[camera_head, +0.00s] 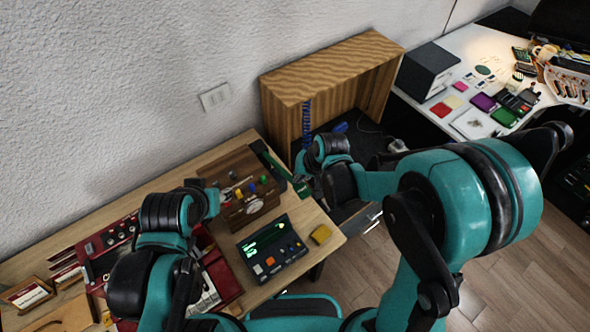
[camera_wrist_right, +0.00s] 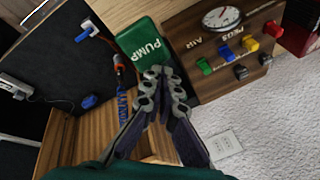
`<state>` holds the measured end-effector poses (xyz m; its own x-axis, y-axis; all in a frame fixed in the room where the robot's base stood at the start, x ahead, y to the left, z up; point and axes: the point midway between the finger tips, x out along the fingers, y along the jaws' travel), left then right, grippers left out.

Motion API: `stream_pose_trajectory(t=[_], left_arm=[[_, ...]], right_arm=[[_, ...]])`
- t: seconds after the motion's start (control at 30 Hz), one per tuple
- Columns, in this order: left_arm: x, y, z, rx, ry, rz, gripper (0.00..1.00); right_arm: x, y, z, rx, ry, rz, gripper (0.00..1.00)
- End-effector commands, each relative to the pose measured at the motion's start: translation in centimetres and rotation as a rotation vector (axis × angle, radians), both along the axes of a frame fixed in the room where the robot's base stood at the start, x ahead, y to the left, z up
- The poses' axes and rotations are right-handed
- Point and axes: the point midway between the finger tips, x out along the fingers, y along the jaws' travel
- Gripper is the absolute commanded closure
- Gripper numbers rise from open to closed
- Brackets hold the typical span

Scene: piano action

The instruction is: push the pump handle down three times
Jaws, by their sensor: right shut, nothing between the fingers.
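A green block lettered PUMP (camera_wrist_right: 143,42) shows in the right wrist view, at the edge of the wooden desk. In the head view a long green piece (camera_head: 279,168) shows beside the wooden box, partly behind my right arm. My right gripper (camera_head: 303,187) is shut and empty at its near end. In the right wrist view its fingertips (camera_wrist_right: 163,78) are at the lower edge of the green block; I cannot tell whether they touch it. My left gripper (camera_head: 213,197) is at the left side of the wooden box, and its fingers are too small to read.
The wooden box (camera_wrist_right: 207,62) carries a gauge (camera_wrist_right: 222,17), coloured knobs and the words AIR and PEGS. A dark panel with buttons (camera_head: 271,258) and a yellow block (camera_head: 321,235) lie on the desk. A wooden cabinet (camera_head: 330,68) stands behind; a white table (camera_head: 455,55) is at right.

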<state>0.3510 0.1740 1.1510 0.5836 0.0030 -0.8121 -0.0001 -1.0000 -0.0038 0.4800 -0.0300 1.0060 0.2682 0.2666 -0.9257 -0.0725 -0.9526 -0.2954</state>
Motion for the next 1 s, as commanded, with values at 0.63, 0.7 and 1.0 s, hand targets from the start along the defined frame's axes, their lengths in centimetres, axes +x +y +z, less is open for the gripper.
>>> stream_pose_trajectory(t=[0.63, 0.7, 1.0], left_arm=[[0.0, 0.0, -2.0, 0.0, 0.0, 0.0, 0.6], [0.0, 0.0, -2.0, 0.0, 0.0, 0.0, 0.6], [0.0, 0.0, -1.1, 0.0, 0.0, 0.0, 0.6]], right_arm=[[-0.1, 0.0, -2.0, 0.0, 0.0, 0.0, 1.0], [0.0, 0.0, -2.0, 0.0, 0.0, 0.0, 1.0], [0.5, 0.4, -0.8, 0.001, 0.0, 0.001, 1.0]])
